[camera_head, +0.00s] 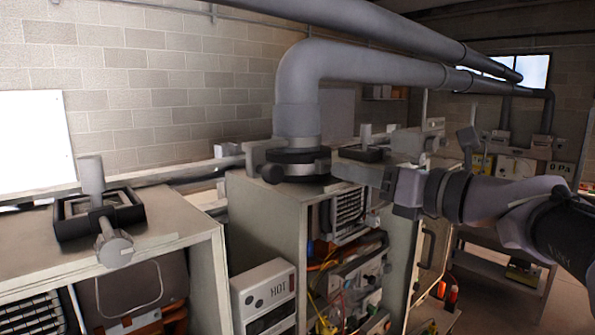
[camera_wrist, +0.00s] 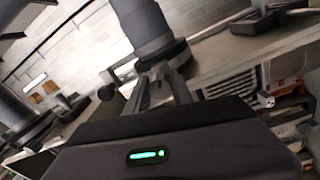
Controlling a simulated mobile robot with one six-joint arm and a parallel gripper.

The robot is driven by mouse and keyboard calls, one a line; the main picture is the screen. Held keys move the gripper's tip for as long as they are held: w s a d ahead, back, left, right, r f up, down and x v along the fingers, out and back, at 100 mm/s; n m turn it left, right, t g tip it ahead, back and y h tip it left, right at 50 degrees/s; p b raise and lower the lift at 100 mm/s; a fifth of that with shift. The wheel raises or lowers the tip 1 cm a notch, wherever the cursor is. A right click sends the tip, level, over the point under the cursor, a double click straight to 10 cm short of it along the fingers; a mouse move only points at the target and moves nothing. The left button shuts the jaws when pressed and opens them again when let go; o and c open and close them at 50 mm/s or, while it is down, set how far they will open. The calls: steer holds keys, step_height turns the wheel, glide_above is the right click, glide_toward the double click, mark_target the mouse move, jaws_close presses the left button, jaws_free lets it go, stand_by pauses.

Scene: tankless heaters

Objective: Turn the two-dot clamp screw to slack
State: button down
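A grey flue pipe (camera_head: 297,100) goes down into a dark ring collar (camera_head: 298,157) on top of the middle heater. A round knob (camera_head: 272,173) sticks out at the collar's left; it also shows in the wrist view (camera_wrist: 106,92). Another screw knob (camera_head: 113,248) sits on the dark square clamp frame (camera_head: 70,222) of the left heater. I cannot make out dot marks on either. My gripper (camera_head: 345,172) reaches in from the right beside the collar. In the wrist view its fingers (camera_wrist: 155,76) point at the collar with a gap between them; contact is unclear.
A white box marked HOT (camera_head: 264,296) stands between the left and middle heaters. The middle heater's open front (camera_head: 345,265) shows wires and parts. A further clamp frame (camera_head: 362,153) lies behind my gripper. The overhead pipe (camera_head: 390,60) runs above my arm.

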steer(key=shift+f+n+b, duration=0.3)
steer(key=shift+n+b, duration=0.7)
steer(key=shift+b, duration=0.2)
steer(key=shift+r+n, duration=0.25)
steer(key=shift+n, duration=0.25)
steer(key=c, duration=1.4)
jaws_free()
